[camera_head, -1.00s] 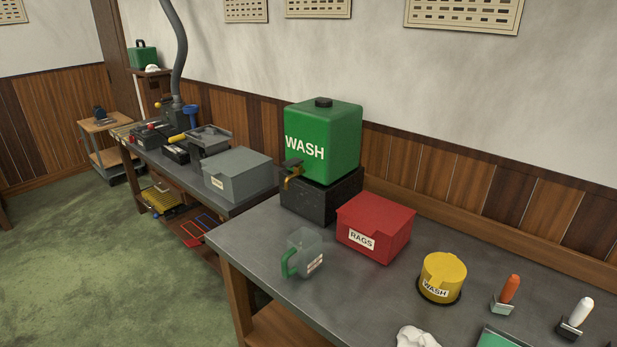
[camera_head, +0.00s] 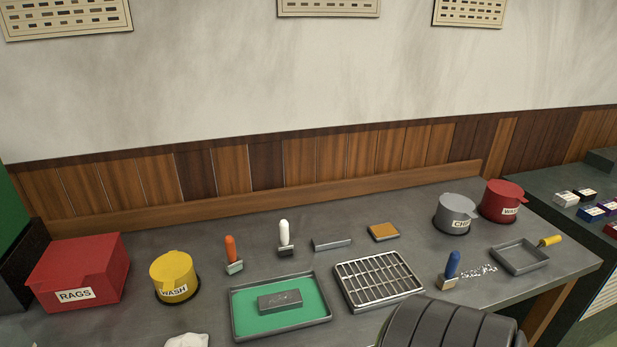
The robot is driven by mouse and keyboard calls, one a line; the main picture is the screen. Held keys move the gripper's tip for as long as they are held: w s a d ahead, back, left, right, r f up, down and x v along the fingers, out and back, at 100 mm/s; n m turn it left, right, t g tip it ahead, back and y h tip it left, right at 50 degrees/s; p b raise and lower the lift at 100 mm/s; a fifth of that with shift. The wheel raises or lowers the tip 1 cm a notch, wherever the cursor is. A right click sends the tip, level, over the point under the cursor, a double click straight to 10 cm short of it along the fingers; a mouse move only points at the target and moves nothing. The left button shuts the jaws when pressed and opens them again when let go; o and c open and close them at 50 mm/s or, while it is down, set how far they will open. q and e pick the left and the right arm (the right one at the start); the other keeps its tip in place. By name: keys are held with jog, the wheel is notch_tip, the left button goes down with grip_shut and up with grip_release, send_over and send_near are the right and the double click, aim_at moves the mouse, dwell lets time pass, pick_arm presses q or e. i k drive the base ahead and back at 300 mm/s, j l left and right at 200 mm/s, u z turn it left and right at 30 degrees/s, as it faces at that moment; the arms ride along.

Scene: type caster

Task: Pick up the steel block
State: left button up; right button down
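A dark grey rectangular block (camera_head: 280,300) with faint marks on top lies flat in a green-lined tray (camera_head: 233,318) on the grey bench. A smaller, plain grey bar (camera_head: 332,244) lies on the bench behind the tray, right of the white-handled tool. Both look like metal; I cannot tell for sure which is the steel block. Neither is held. No gripper fingers show in this view.
Right of the tray is a slotted metal rack (camera_head: 378,280). Brushes with orange (camera_head: 231,252), white (camera_head: 284,237) and blue (camera_head: 451,270) handles stand around. A yellow WASH pot (camera_head: 174,276) and red RAGS box (camera_head: 80,272) are left; CHIP (camera_head: 455,214) and red (camera_head: 502,202) pots are right.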

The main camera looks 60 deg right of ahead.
aim_at(291, 299)
jog(key=z, duration=1.55)
jog(key=j+z, duration=0.4)
jog(key=j, duration=0.3)
